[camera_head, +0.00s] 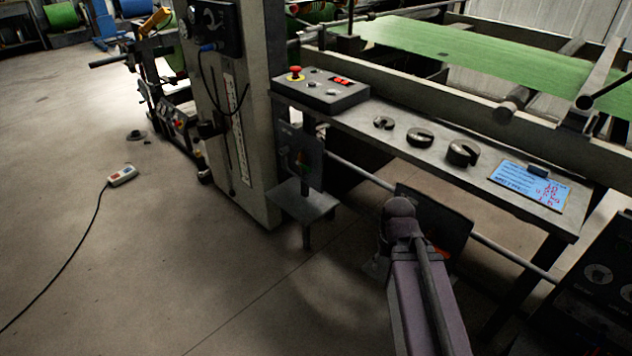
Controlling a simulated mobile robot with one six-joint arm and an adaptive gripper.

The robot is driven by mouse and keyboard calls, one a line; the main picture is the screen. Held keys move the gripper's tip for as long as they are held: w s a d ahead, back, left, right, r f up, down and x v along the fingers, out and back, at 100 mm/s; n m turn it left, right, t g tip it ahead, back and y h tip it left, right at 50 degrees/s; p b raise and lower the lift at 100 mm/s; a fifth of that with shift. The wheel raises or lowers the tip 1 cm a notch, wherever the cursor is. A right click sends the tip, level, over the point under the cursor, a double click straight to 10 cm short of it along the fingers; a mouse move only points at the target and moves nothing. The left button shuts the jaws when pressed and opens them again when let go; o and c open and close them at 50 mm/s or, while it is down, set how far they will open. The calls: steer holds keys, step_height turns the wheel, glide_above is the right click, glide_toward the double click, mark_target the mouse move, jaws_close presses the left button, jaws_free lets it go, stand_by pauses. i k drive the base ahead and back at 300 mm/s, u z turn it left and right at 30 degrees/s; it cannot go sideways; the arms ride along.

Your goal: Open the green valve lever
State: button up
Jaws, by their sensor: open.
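A dark upright panel (300,155) stands below the control box end of the bench, beside the grey column. My arm reaches up from the bottom, right of centre, and ends in view at a rounded joint, right of and nearer than that panel. My gripper cannot be made out; the arm hides what lies behind it. Nothing of mine visibly touches the panel.
A grey bench (385,135) holds a control box (320,88) with a red button, several dark round weights and a blue card (529,186). A small shelf (303,201) juts out below the panel. A pendant (122,176) lies on the floor, which is open at left.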

mark_target(308, 169)
steer(key=k, duration=1.35)
steer(key=u, duration=0.3)
steer(key=i, duration=1.7)
steer(key=u, duration=0.05)
